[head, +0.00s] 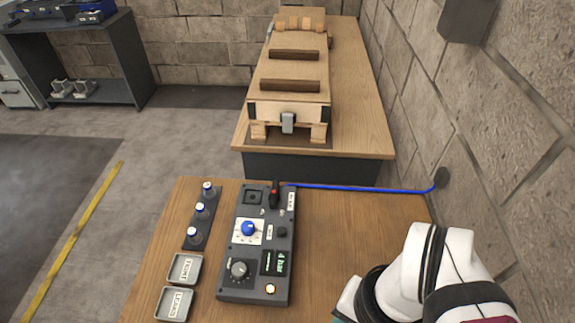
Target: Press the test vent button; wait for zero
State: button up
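A dark grey test panel (228,282) lies on the near wooden table. Its small display (272,262) shows green text that looks like "4 bar", turned sideways. A small black button (282,231) sits at the panel's right side beside a white label too small to read surely. I cannot tell surely which one is the test vent button. The panel also has a blue knob (249,229), a grey knob (239,269) and a red-tipped black lever (274,195). My white arm enters at lower right; my gripper's fingers are out of view.
A blue hose (350,188) runs from the panel to the right wall. Left of the panel are a strip with three blue-topped fittings (200,209) and two labelled trays (186,269), (174,304). A wooden fixture (291,95) stands on the far table. Table right of the panel is clear.

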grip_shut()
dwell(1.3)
